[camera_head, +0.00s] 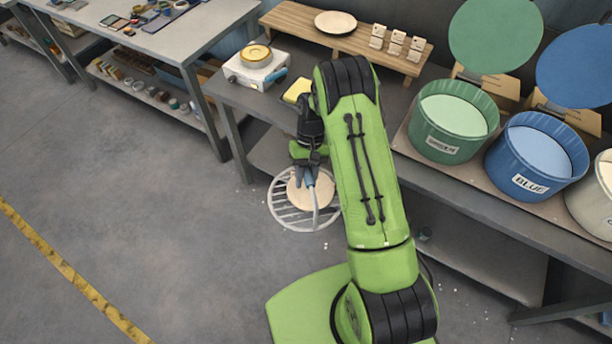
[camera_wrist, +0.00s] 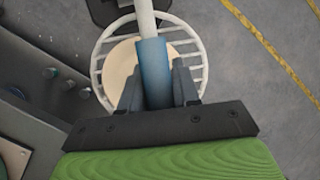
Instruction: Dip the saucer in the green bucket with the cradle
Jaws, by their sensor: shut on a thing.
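My gripper (camera_head: 309,160) is shut on the blue handle of the cradle (camera_head: 283,219), a round white wire rack with parallel bars. In the wrist view the blue handle sits between my fingers (camera_wrist: 158,85), and the cradle's rim (camera_wrist: 203,72) shows beyond it. The saucer (camera_head: 298,193), a pale cream disc, lies on the cradle's bars, partly hidden by the handle; it also shows in the wrist view (camera_wrist: 118,66). The cradle hangs over the floor in front of the bench. The green bucket (camera_head: 446,143), open and holding pale green liquid, stands on the bench to the right.
A blue bucket (camera_head: 527,178) and a white bucket (camera_head: 594,208) stand right of the green one. Their round lids (camera_head: 495,35) stand behind. A wooden rack (camera_head: 290,22) with a plate (camera_head: 335,22) and a white device (camera_head: 256,72) are on the bench. The floor at left is clear.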

